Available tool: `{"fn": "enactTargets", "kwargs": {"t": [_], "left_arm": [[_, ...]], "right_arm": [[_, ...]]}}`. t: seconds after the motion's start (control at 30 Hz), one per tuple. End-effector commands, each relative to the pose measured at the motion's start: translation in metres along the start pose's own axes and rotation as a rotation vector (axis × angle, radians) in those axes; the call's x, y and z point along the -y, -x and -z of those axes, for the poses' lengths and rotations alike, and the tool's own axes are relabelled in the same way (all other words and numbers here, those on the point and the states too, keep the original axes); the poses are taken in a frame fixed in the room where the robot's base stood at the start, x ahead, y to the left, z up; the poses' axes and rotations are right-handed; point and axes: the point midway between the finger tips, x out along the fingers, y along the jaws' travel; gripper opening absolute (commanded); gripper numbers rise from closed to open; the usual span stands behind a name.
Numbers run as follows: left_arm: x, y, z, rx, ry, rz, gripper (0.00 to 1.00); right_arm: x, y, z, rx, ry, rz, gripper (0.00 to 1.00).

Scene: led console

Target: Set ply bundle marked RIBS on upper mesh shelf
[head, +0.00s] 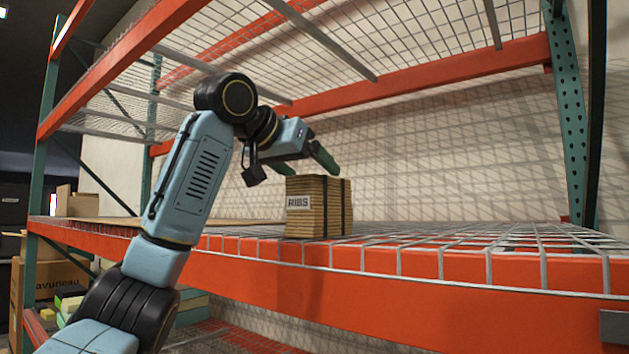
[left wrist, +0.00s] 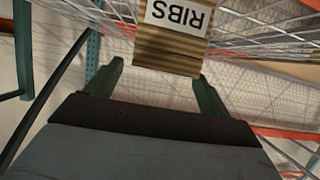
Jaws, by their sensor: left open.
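The ply bundle marked RIBS (head: 318,212) stands upright on the mesh shelf (head: 450,243), near its front edge. It is a stack of tan sheets with two dark straps and a white label. My left gripper (head: 292,170) is above and behind the bundle's top, with its fingers apart. In the left wrist view the bundle (left wrist: 172,55) shows its label upside down, and the open fingers of my left gripper (left wrist: 160,85) point toward it on either side. I cannot tell whether a finger touches it. My right gripper is not in view.
Another mesh level (head: 420,40) with an orange beam hangs overhead. An orange front beam (head: 400,295) edges the shelf. A flat board (head: 110,221) and a cardboard box (head: 80,204) are at the left. The shelf right of the bundle is clear.

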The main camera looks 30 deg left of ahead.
Motion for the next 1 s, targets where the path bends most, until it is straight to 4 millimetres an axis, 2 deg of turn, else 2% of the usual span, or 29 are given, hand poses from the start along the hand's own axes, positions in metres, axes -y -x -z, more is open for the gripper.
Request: {"fn": "enactTargets", "kwargs": {"t": [0.03,0.2,0.4,0.6,1.0], "left_arm": [[0.0,0.012,-0.001,-0.006,0.0,-0.001,0.82],[0.0,0.049,-0.001,-0.004,0.0,-0.001,0.82],[0.0,0.078,0.0,-0.002,0.0,-0.001,0.82],[0.0,0.087,0.0,0.0,0.0,-0.001,0.82],[0.0,0.087,0.0,0.001,0.0,-0.001,0.82]], "right_arm": [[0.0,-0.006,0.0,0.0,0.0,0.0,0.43],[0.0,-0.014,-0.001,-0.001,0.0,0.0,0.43],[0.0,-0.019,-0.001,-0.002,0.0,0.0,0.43],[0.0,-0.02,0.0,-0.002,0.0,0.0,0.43],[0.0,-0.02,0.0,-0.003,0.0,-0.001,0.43]]}}
